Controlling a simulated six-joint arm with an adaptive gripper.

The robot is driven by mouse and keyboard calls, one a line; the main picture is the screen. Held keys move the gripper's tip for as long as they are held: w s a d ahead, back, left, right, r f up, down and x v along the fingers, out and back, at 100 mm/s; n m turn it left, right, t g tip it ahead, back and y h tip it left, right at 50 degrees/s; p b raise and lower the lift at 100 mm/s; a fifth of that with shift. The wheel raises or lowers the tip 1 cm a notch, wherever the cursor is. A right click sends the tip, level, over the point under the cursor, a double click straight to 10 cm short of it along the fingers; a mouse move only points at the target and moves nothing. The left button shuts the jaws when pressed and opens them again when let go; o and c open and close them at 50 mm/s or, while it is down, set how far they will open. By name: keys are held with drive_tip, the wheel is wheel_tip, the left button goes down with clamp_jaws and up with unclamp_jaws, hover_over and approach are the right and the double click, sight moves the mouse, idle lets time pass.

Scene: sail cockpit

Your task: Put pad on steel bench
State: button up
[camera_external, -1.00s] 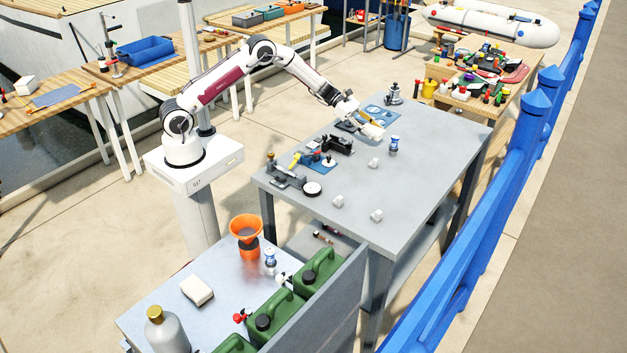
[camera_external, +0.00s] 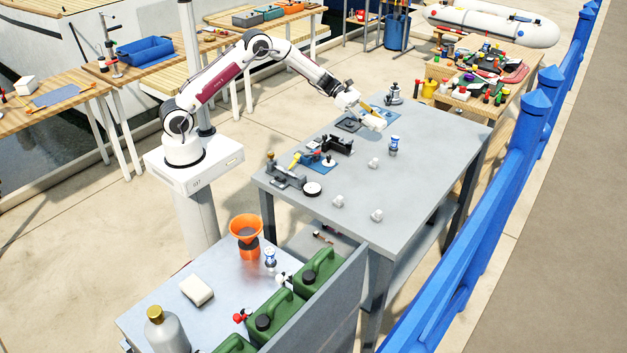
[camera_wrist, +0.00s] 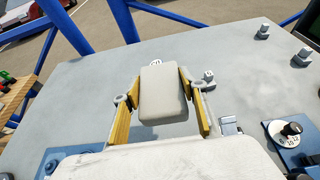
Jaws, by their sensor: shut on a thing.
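My gripper (camera_external: 356,106) is above the far part of the grey steel bench (camera_external: 430,160). In the wrist view, its two yellow-lined fingers (camera_wrist: 160,92) are shut on the sides of a pale, rounded rectangular pad (camera_wrist: 163,98). The pad also shows as a small pale shape at the gripper's end in the external view (camera_external: 374,122). It appears a little above the bench top, though the exact gap is hard to tell. The bench top also fills much of the wrist view (camera_wrist: 85,90).
A blue-and-white can (camera_external: 394,145) stands right of my gripper. Small white pieces (camera_external: 338,201) lie nearer the front. Dark fixtures (camera_external: 338,145) and blue plates line the left side. Bare bench lies to the right. A pale block (camera_external: 197,289) lies on the nearer table.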

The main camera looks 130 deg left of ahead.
drive_tip(key=d+f+m+g+h, duration=0.1)
drive_tip(key=d+m+h, duration=0.1)
drive_tip(key=d, duration=1.1)
drive_tip(key=w+d+f+m+g+h, duration=0.1)
drive_tip(key=d+m+h, duration=0.2)
drive_tip(key=d, duration=1.1)
drive_tip(key=w+d+f+m+g+h, duration=0.1)
drive_tip(key=d+m+h, duration=0.2)
drive_tip(key=d, duration=1.1)
drive_tip(key=shift+w+d+h, duration=0.1)
drive_tip(key=shift+d+h, duration=0.15)
drive_tip(key=shift+h, duration=0.15)
drive_tip(key=s+d+f+m+g+h, duration=0.1)
drive_tip(key=s+d+f, duration=0.1)
drive_tip(key=d, duration=0.4)
drive_tip(key=s+d+f+m+g+h, duration=0.1)
drive_tip(key=s+d+f, duration=0.2)
drive_tip(key=d, duration=0.4)
drive_tip(key=shift+s, duration=0.2)
drive_tip(key=shift+r, duration=0.1)
